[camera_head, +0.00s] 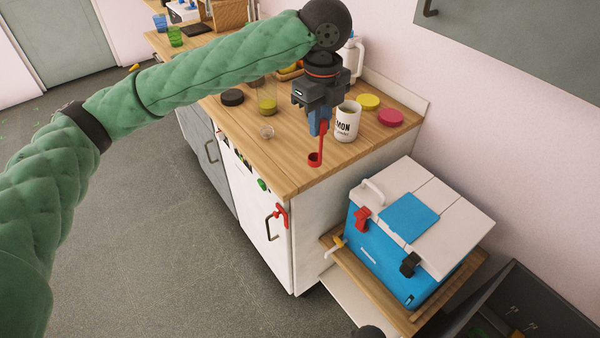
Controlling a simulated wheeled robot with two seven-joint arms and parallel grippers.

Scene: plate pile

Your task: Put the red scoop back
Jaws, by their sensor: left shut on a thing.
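The red scoop (315,158) has a thin upright handle and a small cup at its lower end. My left gripper (318,128) is shut on the top of its handle, pointing down, and holds it over the front part of the wooden counter. Whether the cup touches the counter I cannot tell. A white canister (346,124) with dark lettering stands open on the counter, just right of the gripper. Its inside is mostly hidden.
Yellow (368,101) and pink (390,117) round lids lie right of the canister. A glass (267,105), a small clear cup (267,131) and a black disc (232,97) are to the left. A blue-and-white cooler (400,240) stands lower right on a wooden shelf.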

